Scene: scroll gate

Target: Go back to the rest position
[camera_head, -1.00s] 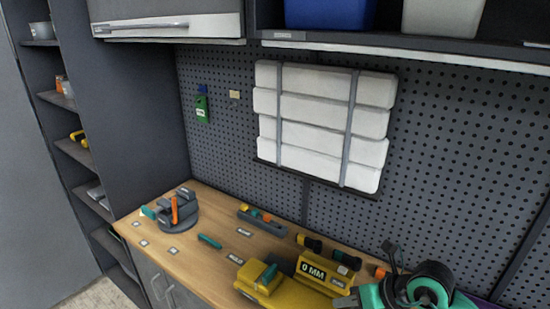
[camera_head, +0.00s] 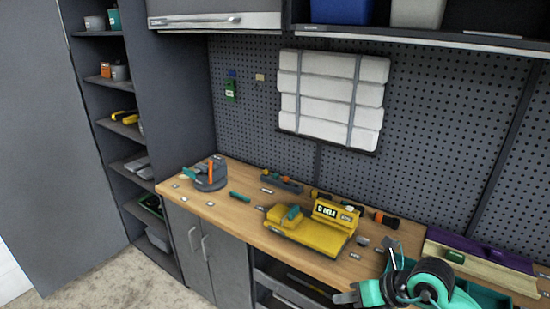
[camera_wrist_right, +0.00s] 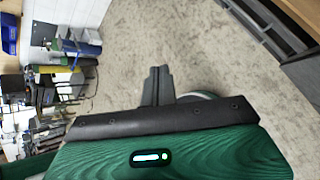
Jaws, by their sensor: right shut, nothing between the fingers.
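My right gripper (camera_head: 347,298) shows at the lower edge of the head view, in front of the workbench (camera_head: 255,228). Its teal and black arm comes in from the lower right. In the right wrist view its two dark fingers (camera_wrist_right: 158,84) are together with nothing between them, over the speckled floor. My left gripper is not in view.
A yellow machine (camera_head: 312,230) and a grey round device (camera_head: 208,175) with an orange part stand on the workbench. A purple-topped piece (camera_head: 475,247) lies at its right. Shelves (camera_head: 122,140) stand at the left. The floor (camera_head: 130,285) in front is clear.

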